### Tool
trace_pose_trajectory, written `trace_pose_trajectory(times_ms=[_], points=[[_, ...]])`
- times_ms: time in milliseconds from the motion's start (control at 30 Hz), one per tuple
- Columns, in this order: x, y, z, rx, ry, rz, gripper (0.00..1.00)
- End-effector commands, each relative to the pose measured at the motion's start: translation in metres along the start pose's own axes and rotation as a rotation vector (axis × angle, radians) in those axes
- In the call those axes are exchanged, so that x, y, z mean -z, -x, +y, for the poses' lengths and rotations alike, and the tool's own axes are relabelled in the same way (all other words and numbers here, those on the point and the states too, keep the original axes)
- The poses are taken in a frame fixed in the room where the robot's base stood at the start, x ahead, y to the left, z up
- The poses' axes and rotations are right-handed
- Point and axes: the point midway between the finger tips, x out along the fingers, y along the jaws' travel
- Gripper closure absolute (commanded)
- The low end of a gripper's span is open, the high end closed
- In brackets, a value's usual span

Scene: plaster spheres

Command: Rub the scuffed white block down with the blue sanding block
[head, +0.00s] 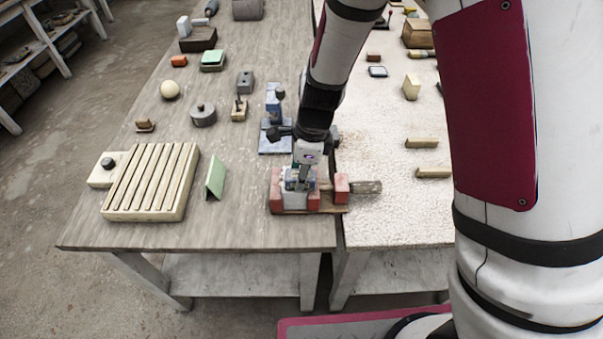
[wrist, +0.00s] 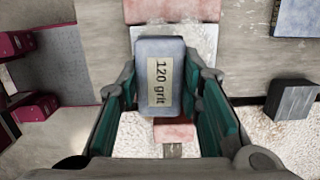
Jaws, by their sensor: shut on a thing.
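My gripper (head: 302,176) is shut on the blue sanding block (wrist: 147,52), which bears a "120 grit" label in the wrist view. The fingers (wrist: 160,90) grip it from both sides. The white block (wrist: 200,42) lies under the sanding block, partly hidden by it; in the head view a pale part of the white block (head: 293,201) shows between red pieces. Red pieces (wrist: 172,10) and (wrist: 174,133) stand at its two ends in the wrist view. I cannot tell whether the sanding block touches the white block. Its scuffs are not clear.
A wooden handle (head: 366,187) sticks out right of the red pieces. A slatted cream rack (head: 150,182) and a green wedge (head: 215,177) stand to the left. A blue stand (head: 274,106) is just behind. A pale ball (head: 170,90) and other small objects lie farther back.

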Motion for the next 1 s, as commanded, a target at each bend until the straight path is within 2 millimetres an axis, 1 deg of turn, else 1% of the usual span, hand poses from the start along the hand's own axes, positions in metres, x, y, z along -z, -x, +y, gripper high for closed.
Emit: trace_pose_trajectory(times_ms=[133,367,600,700,867,1000], points=[[-0.011,-0.003,0.002,-0.003,0.003,0.0,0.99],[-0.018,-0.005,0.003,-0.006,0.002,0.001,0.98],[-0.032,-0.006,0.003,-0.007,0.003,0.001,0.99],[-0.035,-0.007,0.003,-0.007,0.003,0.001,0.99],[-0.031,-0.006,0.002,-0.006,0.0,0.001,0.99],[-0.022,-0.003,0.002,-0.005,-0.001,0.002,0.99]])
